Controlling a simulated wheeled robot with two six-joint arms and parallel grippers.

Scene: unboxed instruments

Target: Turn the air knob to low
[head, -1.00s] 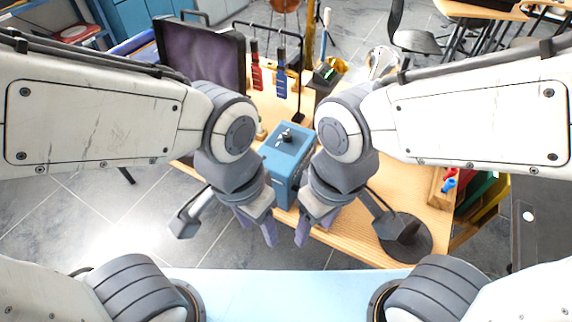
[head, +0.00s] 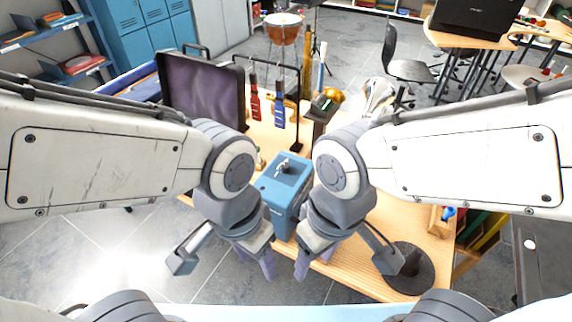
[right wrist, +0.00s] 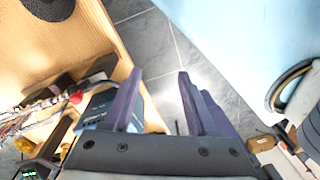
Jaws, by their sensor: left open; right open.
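A blue box (head: 285,186) with a small knob (head: 283,168) on its top stands at the table's front edge, between my two arms in the head view. The knob's setting is too small to read. My left gripper (head: 284,272) is open and empty, in front of the box and low. My right gripper (head: 312,268) is open and empty beside it, also in front of the box. In the right wrist view the right gripper's purple fingers (right wrist: 158,92) are apart with only floor between them. Part of the blue box (right wrist: 97,108) shows behind the left finger there.
The wooden table (head: 350,262) holds a dark open case (head: 203,88) at back left. Red and blue tools (head: 279,108) hang from a black rack behind the box. A round dark disc (head: 408,270) lies at the right. Grey tiled floor lies in front.

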